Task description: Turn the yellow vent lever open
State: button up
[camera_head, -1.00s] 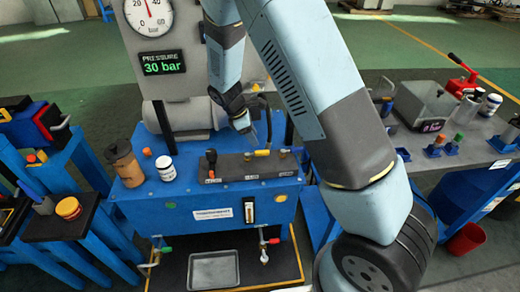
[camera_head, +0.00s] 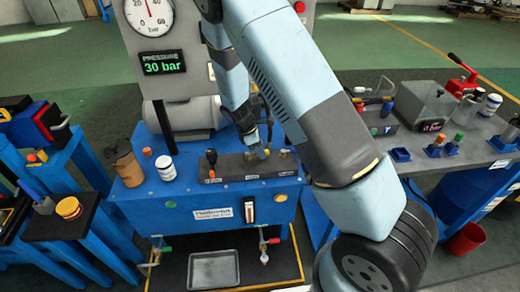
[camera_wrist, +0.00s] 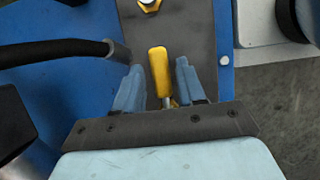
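The yellow vent lever (camera_wrist: 158,72) stands up from a dark plate on the blue bench, and in the wrist view it lies between the two blue fingers of my gripper (camera_wrist: 160,88). The gripper is open, with a visible gap between the lever and each finger. In the head view my gripper (camera_head: 256,147) is down at the dark valve strip (camera_head: 228,167) and hides most of the lever. The lever's lower end is partly covered by the gripper body in the wrist view.
A black hose (camera_wrist: 60,48) runs close to the left finger. A brass fitting (camera_wrist: 150,5) sits beyond the lever. The gauge panel (camera_head: 163,64) reads 30 bar. A metal tray (camera_head: 213,270) lies below.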

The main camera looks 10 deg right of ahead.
grip_shut()
dwell(0.3)
